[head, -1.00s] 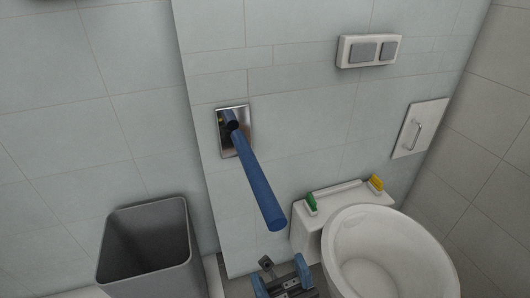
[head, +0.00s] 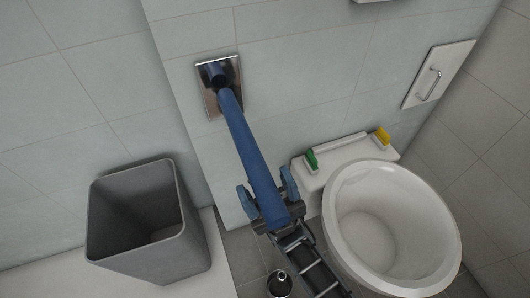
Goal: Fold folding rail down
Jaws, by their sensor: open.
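The folding rail (head: 247,148) is a blue bar. It reaches out from a shiny metal wall plate (head: 231,101) toward me and slants down to the right in the head view. My gripper (head: 264,183) is at the rail's near end, with one blue finger on each side of the bar. The fingers are open. Gaps seem to show between them and the bar, but I cannot tell whether either touches it. The rail hides part of the gripper's middle.
A white toilet (head: 440,235) stands close on the right. Green (head: 312,159) and yellow (head: 382,137) items sit on the ledge behind it. A grey bin (head: 140,262) stands at the left. A handled white panel (head: 438,75) is on the wall.

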